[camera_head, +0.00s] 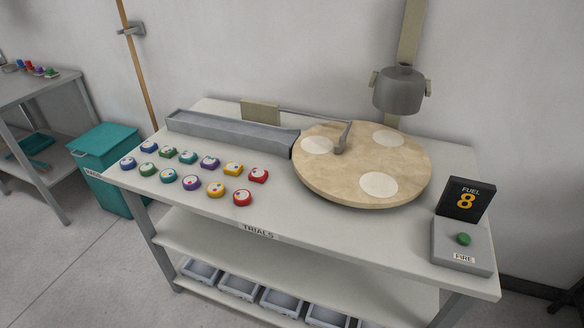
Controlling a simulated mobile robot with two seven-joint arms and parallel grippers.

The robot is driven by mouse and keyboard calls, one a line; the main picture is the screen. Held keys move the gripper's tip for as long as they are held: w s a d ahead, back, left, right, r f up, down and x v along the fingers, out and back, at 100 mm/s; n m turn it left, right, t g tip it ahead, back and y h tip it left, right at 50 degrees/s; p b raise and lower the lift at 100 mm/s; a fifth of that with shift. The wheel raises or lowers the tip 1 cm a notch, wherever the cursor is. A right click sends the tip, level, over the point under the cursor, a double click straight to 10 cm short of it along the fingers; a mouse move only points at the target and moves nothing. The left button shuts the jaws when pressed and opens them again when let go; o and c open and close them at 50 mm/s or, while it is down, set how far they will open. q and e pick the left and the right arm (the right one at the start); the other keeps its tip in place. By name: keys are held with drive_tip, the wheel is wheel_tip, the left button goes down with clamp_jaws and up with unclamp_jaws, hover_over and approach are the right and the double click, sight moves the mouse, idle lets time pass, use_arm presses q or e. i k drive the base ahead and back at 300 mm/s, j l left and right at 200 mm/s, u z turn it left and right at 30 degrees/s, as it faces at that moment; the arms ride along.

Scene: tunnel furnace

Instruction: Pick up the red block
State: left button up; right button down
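Two small red pieces with white tops lie at the right end of the coloured rows on the white table (330,228). The back-row red piece (258,175) looks squarish, like a block. The front-row red piece (242,197) looks round. Neither of my grippers shows in the head view.
A round beige disc (400,165) with white spots stands right of the pieces. A grey trough (225,130) lies behind them. A teal bin (103,140) stands left. The front table strip is clear.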

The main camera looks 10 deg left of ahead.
sight(259, 176)
drive_tip(key=j+z, duration=0.2)
drive_tip(key=z, duration=0.3)
drive_tip(key=j+z, duration=0.2)
drive_tip(key=z, duration=0.3)
drive_tip(key=j+z, duration=0.25)
drive_tip(key=j, duration=0.3)
drive_tip(key=k+j+z, duration=0.2)
drive_tip(key=j, duration=0.3)
drive_tip(key=i, duration=0.05)
